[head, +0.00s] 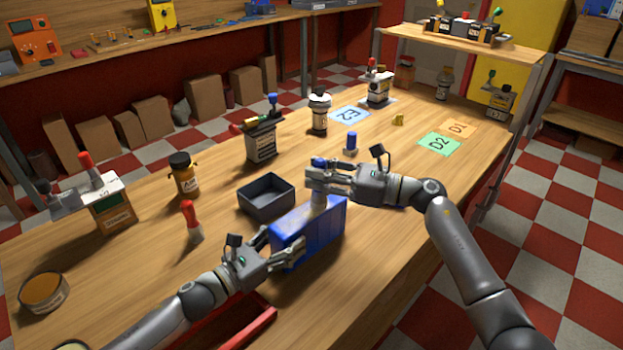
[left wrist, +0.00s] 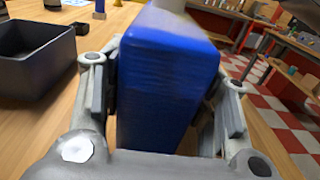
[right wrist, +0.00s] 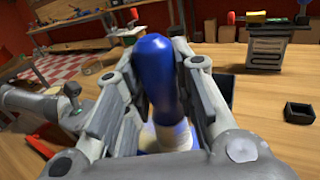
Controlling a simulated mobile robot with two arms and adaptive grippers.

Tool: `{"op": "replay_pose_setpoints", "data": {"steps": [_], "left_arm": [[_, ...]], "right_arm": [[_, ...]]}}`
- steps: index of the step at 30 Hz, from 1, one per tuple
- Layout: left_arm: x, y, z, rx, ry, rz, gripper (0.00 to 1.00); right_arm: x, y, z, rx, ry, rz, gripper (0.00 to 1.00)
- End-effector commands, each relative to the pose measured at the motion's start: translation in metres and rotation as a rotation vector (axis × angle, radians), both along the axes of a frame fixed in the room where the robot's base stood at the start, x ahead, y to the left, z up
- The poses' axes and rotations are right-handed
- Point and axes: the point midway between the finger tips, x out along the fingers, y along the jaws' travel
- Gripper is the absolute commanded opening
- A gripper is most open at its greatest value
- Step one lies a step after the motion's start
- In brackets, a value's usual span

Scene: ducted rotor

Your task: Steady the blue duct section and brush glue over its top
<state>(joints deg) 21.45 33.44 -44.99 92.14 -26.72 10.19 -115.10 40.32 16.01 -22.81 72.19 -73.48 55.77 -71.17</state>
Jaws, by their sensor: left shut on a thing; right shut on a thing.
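The blue duct section (head: 310,232) is a blue block standing on the wooden table. My left gripper (head: 270,252) is shut on its near left end; in the left wrist view the fingers sit on both sides of the blue block (left wrist: 165,80). My right gripper (head: 318,180) is shut on a brush with a blue handle, held upright over the block. The handle (right wrist: 155,75) fills the middle of the right wrist view, with a pale lower part (right wrist: 168,138) below it. The brush's lower end is at the block's top; whether it touches is hard to tell.
A dark open tray (head: 266,196) stands just behind the block. A red tray (head: 250,328) lies at the near edge. Table cards D2 (head: 439,144) and E2 (head: 349,115) lie further back.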

Motion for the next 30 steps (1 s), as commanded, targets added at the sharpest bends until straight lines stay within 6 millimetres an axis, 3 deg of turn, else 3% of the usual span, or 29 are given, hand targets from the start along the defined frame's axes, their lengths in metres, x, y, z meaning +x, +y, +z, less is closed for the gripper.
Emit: {"op": "replay_pose_setpoints", "data": {"steps": [20,30], "left_arm": [[0.0,0.0,0.001,-0.001,-0.001,0.0,0.26],[0.0,0.0,0.0,-0.001,-0.001,0.0,0.26]], "right_arm": [[0.042,-0.045,0.0,0.002,0.002,-0.001,0.01],[0.019,-0.021,0.0,0.001,0.0,0.003,0.01]]}}
